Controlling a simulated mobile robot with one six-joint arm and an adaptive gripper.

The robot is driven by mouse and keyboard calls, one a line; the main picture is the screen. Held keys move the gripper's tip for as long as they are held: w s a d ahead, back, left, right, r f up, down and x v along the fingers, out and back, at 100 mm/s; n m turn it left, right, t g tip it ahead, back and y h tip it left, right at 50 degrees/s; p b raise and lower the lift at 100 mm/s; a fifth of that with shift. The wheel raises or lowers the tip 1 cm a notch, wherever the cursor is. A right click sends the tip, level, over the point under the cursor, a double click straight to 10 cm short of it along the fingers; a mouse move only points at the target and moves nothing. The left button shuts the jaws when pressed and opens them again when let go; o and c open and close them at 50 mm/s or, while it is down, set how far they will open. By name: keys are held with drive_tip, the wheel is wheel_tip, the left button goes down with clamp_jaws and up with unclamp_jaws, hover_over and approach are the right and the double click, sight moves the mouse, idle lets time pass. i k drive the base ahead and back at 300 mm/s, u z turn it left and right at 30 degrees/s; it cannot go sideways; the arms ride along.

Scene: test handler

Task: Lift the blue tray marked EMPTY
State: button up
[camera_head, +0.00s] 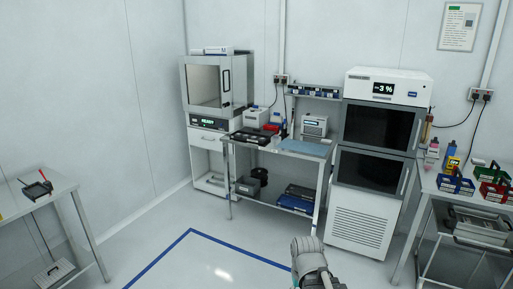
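No marking that reads EMPTY can be made out from here. A dark tray with blue parts (295,204) lies on the lower shelf of the middle bench, below another dark tray (302,191). A blue carrier (456,186) with a handle stands on the right bench, beside a red and green one. I cannot tell which of these blue things, if any, is the marked tray. A grey rounded part of my arm shows at the bottom centre, over the floor and well apart from the benches. My gripper's fingers do not show.
The middle bench (279,153) stands between a cabinet with a READY display (208,122) and a white unit with dark doors (378,150). A light blue mat (306,147) lies on it. A left table (38,200) holds a small tray. Blue-lined floor ahead is clear.

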sight(294, 203)
drive_tip(key=z, duration=0.1)
drive_tip(key=i, duration=1.7)
drive_tip(key=z, duration=0.25)
drive_tip(key=i, duration=1.4)
drive_tip(key=z, duration=0.1)
